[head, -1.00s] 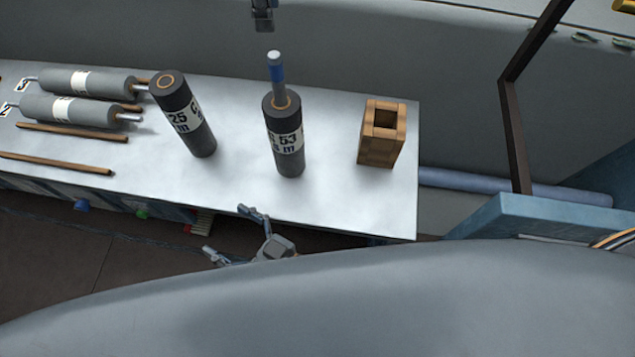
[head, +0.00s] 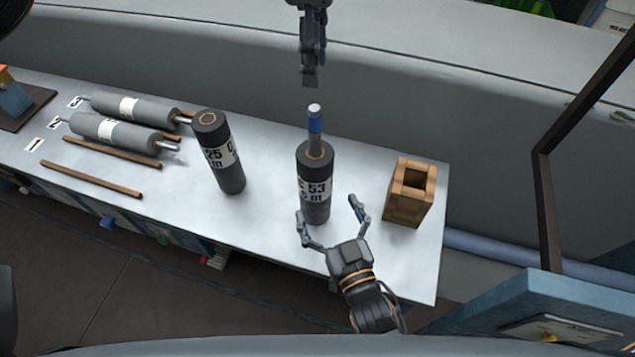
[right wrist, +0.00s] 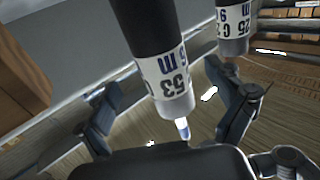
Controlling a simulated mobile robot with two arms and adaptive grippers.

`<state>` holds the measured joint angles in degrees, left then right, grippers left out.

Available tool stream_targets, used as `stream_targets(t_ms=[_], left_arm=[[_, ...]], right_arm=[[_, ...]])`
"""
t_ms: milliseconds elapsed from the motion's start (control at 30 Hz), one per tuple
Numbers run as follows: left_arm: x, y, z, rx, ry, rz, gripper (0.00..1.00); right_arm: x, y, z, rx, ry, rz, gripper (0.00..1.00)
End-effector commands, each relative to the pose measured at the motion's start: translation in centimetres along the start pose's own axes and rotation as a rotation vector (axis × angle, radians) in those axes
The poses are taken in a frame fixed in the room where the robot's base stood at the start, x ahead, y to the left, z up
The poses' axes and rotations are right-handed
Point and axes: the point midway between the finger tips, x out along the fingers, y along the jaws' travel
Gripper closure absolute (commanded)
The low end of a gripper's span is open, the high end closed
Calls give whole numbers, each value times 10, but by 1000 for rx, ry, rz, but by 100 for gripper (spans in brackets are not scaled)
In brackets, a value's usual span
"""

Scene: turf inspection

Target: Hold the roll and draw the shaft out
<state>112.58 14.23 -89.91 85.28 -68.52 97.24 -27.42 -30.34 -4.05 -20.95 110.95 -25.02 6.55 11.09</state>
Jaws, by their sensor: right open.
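The black roll labelled 53 (head: 314,190) stands upright on the pale table. Its shaft (head: 315,125), with a blue band and pale tip, sticks up from its top. My right gripper (head: 328,208) is open, its fingers spread at the roll's front right, one fingertip close to its lower side. In the right wrist view the roll (right wrist: 150,45) shows between the spread fingers; contact cannot be told. My left gripper (head: 309,82) hangs above the shaft tip, apart from it, pointing down. Its fingers are seen edge-on, so their opening is unclear.
A second black roll, labelled 25 (head: 220,155), stands to the left. A wooden box with a square opening (head: 409,205) stands at right. Grey rollers (head: 115,133) and wooden strips (head: 92,179) lie at left. A blue block (head: 545,315) and dark frame (head: 545,200) lie beyond the table's right end.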

Motion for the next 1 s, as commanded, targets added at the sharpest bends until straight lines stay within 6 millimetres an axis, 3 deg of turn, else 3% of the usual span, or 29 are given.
stream_targets(t_ms=[100,333,500,800,1000], left_arm=[[0,0,0,0,0,0,62],[0,0,0,0,0,0,62],[0,0,0,0,0,0,62],[0,0,0,0,0,0,62],[0,0,0,0,0,0,62]], right_arm=[[25,0,-1,-1,4,0,7],[58,0,0,1,1,0,7],[68,0,0,0,0,-1,7],[70,0,0,1,0,-1,7],[69,0,0,1,0,-1,48]])
